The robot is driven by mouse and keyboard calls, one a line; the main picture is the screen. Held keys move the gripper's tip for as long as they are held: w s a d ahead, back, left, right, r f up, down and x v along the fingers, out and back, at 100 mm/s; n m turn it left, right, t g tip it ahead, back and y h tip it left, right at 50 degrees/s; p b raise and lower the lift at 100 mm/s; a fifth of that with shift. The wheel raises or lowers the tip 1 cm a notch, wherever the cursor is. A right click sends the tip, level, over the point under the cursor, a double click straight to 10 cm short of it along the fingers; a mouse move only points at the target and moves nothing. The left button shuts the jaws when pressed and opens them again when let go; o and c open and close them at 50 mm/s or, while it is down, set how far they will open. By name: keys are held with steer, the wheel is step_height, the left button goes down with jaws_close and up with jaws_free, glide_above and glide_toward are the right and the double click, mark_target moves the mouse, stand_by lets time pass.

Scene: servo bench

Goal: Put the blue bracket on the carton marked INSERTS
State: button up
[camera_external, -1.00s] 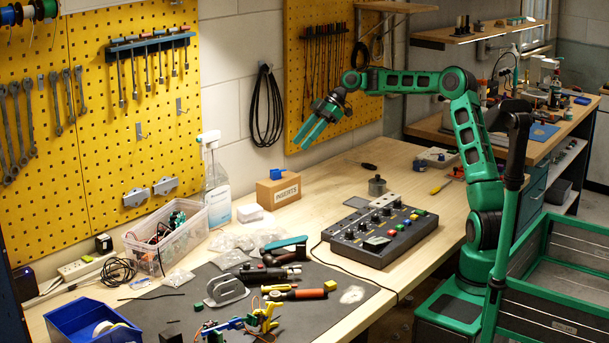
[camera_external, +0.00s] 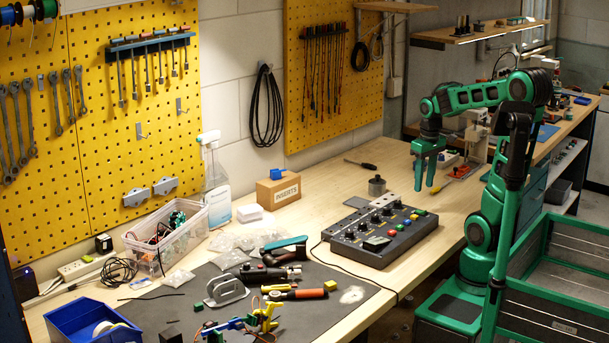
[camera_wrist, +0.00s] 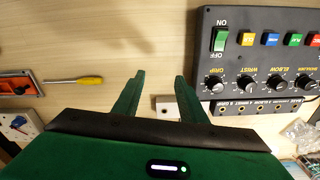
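A small blue bracket (camera_external: 277,173) rests on top of the brown carton marked INSERTS (camera_external: 267,193), which stands near the wall behind the bench's middle. My gripper (camera_external: 425,184) points down over the right part of the bench, well to the right of the carton and behind the control box. In the wrist view, the two green fingers of my gripper (camera_wrist: 160,78) are apart with nothing between them. Neither the carton nor the blue bracket can be made out in the wrist view.
A control box (camera_external: 380,233) with knobs and coloured buttons stands in front of my gripper; its edge also shows in the wrist view (camera_wrist: 262,62). A yellow-handled screwdriver (camera_wrist: 85,80) lies nearby. A spray bottle (camera_external: 216,180) stands left of the carton. Parts crowd the dark mat (camera_external: 335,310).

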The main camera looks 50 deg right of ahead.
steer(key=s+f+m, duration=0.1)
steer(key=s, duration=0.3)
steer(key=s+f+m, duration=0.1)
steer(key=s, duration=0.3)
steer(key=s+d+f+m, duration=0.1)
steer(key=s+f+m, duration=0.1)
steer(key=s, duration=0.3)
steer(key=shift+s+d+g, duration=0.1)
steer(key=shift+g, duration=0.2)
